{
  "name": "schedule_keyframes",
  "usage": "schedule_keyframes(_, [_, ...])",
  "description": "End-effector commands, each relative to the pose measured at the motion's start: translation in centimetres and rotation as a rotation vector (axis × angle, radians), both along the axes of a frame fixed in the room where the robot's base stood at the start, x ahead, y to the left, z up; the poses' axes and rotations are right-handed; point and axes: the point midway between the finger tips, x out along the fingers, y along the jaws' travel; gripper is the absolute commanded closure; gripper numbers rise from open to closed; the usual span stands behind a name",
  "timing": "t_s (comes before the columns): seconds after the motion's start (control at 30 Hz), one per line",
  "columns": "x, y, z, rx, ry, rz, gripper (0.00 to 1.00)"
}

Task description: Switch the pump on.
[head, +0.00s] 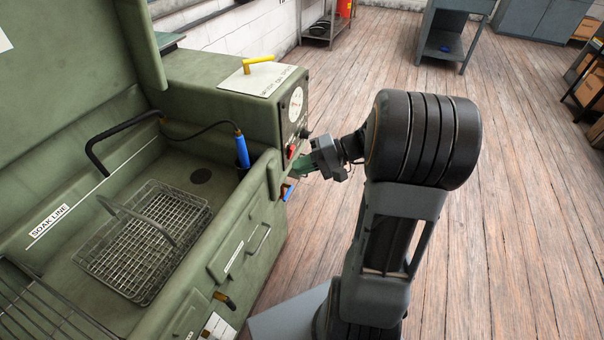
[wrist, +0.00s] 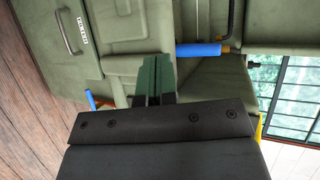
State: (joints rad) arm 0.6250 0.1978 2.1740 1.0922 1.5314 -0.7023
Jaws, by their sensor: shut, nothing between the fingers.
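The green washer's control box (head: 215,90) has a panel on its right-hand face with a round white gauge (head: 296,104), a small red switch-like part (head: 291,151) and dark knobs below the gauge. I cannot read which control is the pump's or how it is set. My gripper (head: 299,167) is shut and empty, its green fingers just below and right of the red part; I cannot tell whether they touch the panel. In the wrist view my shut gripper (wrist: 157,68) points at green washer panels; the red part does not show there.
A wire basket (head: 146,240) sits in the open tank. A blue-handled brush (head: 241,150) stands at the tank's right edge. A yellow lever (head: 258,63) is on top of the box. A blue-handled part (head: 287,192) sticks out below my gripper.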

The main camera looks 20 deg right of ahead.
Motion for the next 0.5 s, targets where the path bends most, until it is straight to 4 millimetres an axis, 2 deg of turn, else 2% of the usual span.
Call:
schedule_keyframes(0.03, [1.0,-2.2,-3.9,0.093,-0.043,-0.072,1.0])
schedule_keyframes(0.2, [3.1,-8.9,-8.2,0.311,-0.244,-0.289,1.0])
schedule_keyframes(0.33, [3.4,-12.7,-10.4,0.389,-0.362,-0.413,1.0])
schedule_keyframes(0.5, [3.3,-15.2,-11.6,0.427,-0.44,-0.496,1.0])
